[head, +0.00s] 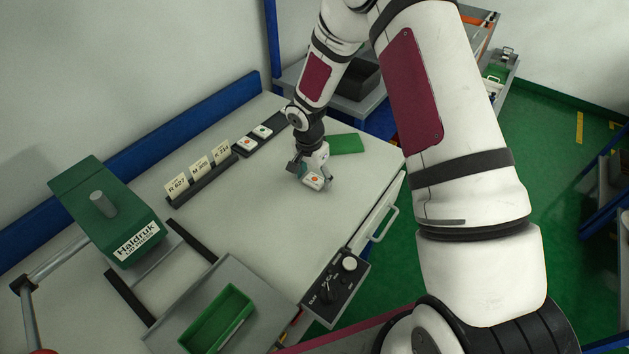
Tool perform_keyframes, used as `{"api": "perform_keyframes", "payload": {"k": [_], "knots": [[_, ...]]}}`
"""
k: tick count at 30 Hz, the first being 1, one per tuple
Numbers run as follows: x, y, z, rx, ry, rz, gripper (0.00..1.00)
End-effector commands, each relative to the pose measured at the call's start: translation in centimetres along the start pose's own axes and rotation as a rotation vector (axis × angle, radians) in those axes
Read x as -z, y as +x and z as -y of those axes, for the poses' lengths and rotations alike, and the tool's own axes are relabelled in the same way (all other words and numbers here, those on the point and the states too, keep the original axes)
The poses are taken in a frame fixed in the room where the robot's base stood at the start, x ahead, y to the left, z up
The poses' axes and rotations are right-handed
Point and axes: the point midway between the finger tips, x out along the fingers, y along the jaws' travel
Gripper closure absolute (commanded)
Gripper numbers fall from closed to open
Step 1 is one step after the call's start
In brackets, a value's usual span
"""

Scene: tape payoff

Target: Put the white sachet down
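A white sachet (314,182) with a small red-orange mark is at my gripper (311,177), over the right part of the pale table. My gripper points down, and its dark fingers are on either side of the sachet, which spans the space between them. The sachet is close to the table top; I cannot tell whether it touches it. Two similar white sachets lie on a dark strip behind and to the left, one with an orange mark (247,144) and one with a green mark (263,131).
A rack of cream cards (200,168) stands left of my gripper. A green pad (346,144) lies right behind it. A green Haldruk machine (108,212), a green bin (218,318) and a control box (336,287) are nearer. The table (250,215) between is clear.

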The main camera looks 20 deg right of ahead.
Motion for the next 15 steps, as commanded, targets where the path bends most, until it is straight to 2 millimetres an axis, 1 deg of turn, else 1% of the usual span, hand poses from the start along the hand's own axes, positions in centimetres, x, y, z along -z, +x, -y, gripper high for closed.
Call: {"api": "perform_keyframes", "payload": {"k": [1, 4, 5, 7, 8, 15], "knots": [[-0.01, -0.01, -0.01, 0.0, 0.0, 0.0, 0.52], [-0.01, -0.01, -0.01, 0.0, 0.0, 0.0, 0.74], [-0.01, -0.01, -0.01, 0.0, 0.0, 0.0, 0.76], [-0.01, -0.01, -0.01, 0.0, 0.0, 0.0, 0.76], [-0.01, -0.01, -0.01, 0.0, 0.0, 0.0, 0.8], [0.02, -0.11, 0.0, 0.0, 0.0, 0.0, 0.81]]}}
